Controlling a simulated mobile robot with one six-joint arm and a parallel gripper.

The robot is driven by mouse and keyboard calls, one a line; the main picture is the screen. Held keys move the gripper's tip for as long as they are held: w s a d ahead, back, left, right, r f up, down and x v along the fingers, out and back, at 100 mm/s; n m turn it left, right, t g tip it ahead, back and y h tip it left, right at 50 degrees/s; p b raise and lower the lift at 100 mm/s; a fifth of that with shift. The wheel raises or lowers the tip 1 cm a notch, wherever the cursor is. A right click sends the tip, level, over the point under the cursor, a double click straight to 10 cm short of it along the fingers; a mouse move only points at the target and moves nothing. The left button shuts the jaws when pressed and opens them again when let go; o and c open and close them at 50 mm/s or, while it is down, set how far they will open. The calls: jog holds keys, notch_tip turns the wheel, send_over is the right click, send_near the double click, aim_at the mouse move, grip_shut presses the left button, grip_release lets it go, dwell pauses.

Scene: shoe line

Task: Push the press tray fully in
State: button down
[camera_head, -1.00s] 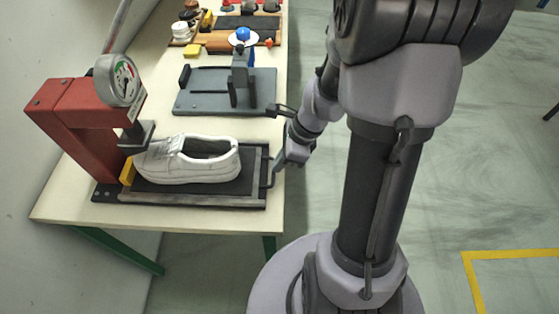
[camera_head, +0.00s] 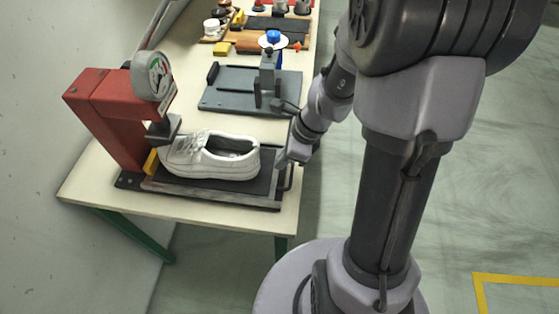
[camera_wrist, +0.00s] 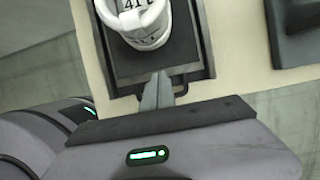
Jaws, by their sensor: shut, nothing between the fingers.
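The press tray (camera_head: 266,184) is a dark flat plate carrying a white shoe (camera_head: 212,158). Its inner end is at the red press (camera_head: 128,105), and its outer end, with a thin handle (camera_head: 290,178), is near the table's right edge. The wrist view shows the tray (camera_wrist: 182,58), the handle (camera_wrist: 188,84) and the heel of the shoe (camera_wrist: 150,28). My gripper (camera_head: 281,160) is at the tray's outer end. In the wrist view its fingers (camera_wrist: 157,88) are together and empty, pointing at the front edge beside the handle. I cannot tell whether they touch.
A second grey fixture (camera_head: 240,92) stands behind the tray on the table (camera_head: 100,185); it partly shows at the wrist view's upper right. Tools and small parts lie farther back. The floor right of my arm is clear.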

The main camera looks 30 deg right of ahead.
jog(key=p+v, duration=0.6)
jog(key=v, duration=0.9)
jog(key=s+a+r+n+t+b, duration=0.1)
jog(key=s+a+r+n+b, duration=0.2)
jog(key=a+n, duration=0.4)
jog(key=s+a+r+n+t+h+b, duration=0.1)
jog(key=s+a+n, duration=0.5)
jog(key=n, duration=0.7)
notch_tip(320, 180, up, 3)
jog(key=shift+s+a+r+n+t+h+b, duration=0.15)
jog(key=shift+a+n+t+h+b, duration=0.15)
jog(key=shift+a+t+b, duration=0.55)
